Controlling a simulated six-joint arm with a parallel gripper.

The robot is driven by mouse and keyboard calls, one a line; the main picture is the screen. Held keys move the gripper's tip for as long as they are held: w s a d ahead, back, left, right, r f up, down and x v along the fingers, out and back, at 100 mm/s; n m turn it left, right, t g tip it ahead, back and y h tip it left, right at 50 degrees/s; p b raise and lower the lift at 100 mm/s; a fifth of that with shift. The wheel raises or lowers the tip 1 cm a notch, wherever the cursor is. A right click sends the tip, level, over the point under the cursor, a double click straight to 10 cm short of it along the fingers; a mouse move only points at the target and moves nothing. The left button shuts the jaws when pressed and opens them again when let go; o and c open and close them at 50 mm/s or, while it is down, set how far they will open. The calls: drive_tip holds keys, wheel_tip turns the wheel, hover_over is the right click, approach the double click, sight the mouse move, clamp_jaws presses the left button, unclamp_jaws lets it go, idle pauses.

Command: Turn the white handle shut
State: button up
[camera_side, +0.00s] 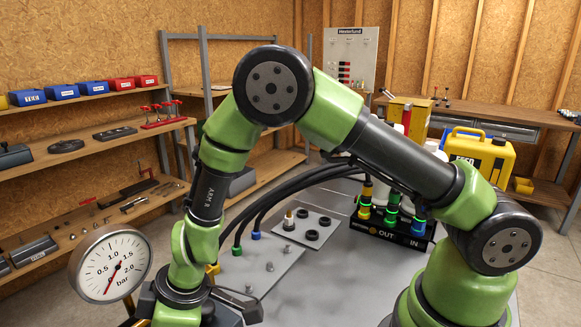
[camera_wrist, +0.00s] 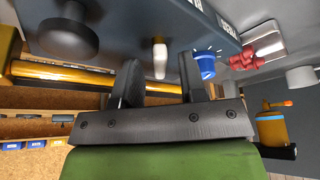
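The white handle (camera_wrist: 160,58) is a small cream lever with a brownish end on a dark panel (camera_wrist: 110,40), in the upper middle of the wrist view. My gripper (camera_wrist: 161,75) is open, its two dark fingers spread apart. In the picture the handle shows in the gap between the fingertips; I see no contact, and the depth between them is unclear. The handle cannot be made out in the side view, where my gripper is at the lower left, largely hidden by my own arm and the picture's bottom edge.
Beside the handle are a blue knob (camera_wrist: 206,66), a red valve (camera_wrist: 257,54) and a large black knob (camera_wrist: 66,28). A yellow pipe (camera_wrist: 70,78) runs close by. A pressure gauge (camera_side: 111,264) stands at the lower left. Hoses (camera_side: 285,190) cross the grey bench (camera_side: 325,275).

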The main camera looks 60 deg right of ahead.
drive_tip(key=n+g+y, duration=0.1)
drive_tip(key=n, duration=0.3)
drive_tip(key=shift+w+d, duration=0.1)
drive_tip(key=shift+w, duration=0.05)
drive_tip(key=n+g, duration=0.1)
drive_tip(key=n, duration=0.3)
drive_tip(key=shift+w+g, duration=0.15)
drive_tip(key=shift+g, duration=0.25)
drive_tip(key=s+d+r+m+t, duration=0.1)
drive_tip(key=s+d+r+m, duration=0.3)
drive_tip(key=r, duration=0.6)
drive_tip(key=s+d+r+m+t, duration=0.15)
drive_tip(key=d+r+m, duration=0.35)
drive_tip(key=r, duration=0.6)
drive_tip(key=s+d+r+m+t+h, duration=0.1)
drive_tip(key=s+d+r+m+t, duration=0.1)
drive_tip(key=s+d+r+m, duration=0.2)
drive_tip(key=shift+s+d+r+m, duration=0.2)
drive_tip(key=shift+s+d+m, duration=0.3)
drive_tip(key=shift+s+m, duration=0.8)
drive_tip(key=shift+s+n+t, duration=0.15)
drive_tip(key=shift+n+t, duration=0.1)
drive_tip(key=shift+n, duration=0.05)
